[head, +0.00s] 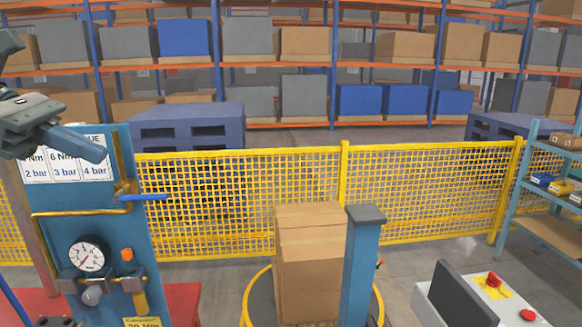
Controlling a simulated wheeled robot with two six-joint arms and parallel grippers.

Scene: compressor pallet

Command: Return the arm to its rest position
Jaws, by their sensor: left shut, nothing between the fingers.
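My left gripper (82,146) comes in from the left edge in the head view. It is shut and empty, in front of the upper part of a blue panel (115,220). It covers part of a white chart (93,172) with bar values on that panel. My right gripper is not in view.
The panel carries a gauge (86,256) and a blue-handled valve (143,197). Stacked cardboard boxes (310,265) stand beside a blue post (362,270). A yellow mesh fence (430,200) runs behind. A control box (490,300) with red buttons is at lower right.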

